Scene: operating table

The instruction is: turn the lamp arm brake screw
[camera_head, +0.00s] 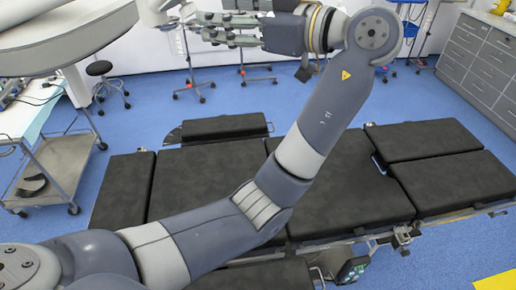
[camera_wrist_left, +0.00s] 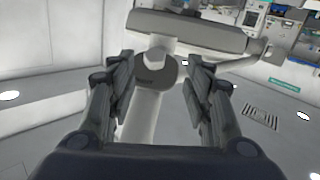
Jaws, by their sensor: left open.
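A white lamp arm (camera_head: 152,12) comes down at the top left of the head view, beside the large lamp head (camera_head: 60,32). In the left wrist view the lamp arm (camera_wrist_left: 142,120) stands upright in the middle. A round dark grey cap (camera_wrist_left: 156,72) sits on its joint; I cannot tell whether this is the brake screw. My left gripper (camera_head: 204,27) is at the top of the head view and points left at the joint. In the left wrist view its fingers (camera_wrist_left: 160,66) are spread, one each side of the cap, with nothing held. My right gripper is not in view.
The black padded operating table (camera_head: 345,205) lies below my left arm. A metal trolley (camera_head: 60,165) and a stool (camera_head: 100,70) stand at the left. Grey drawer cabinets (camera_head: 485,60) line the right.

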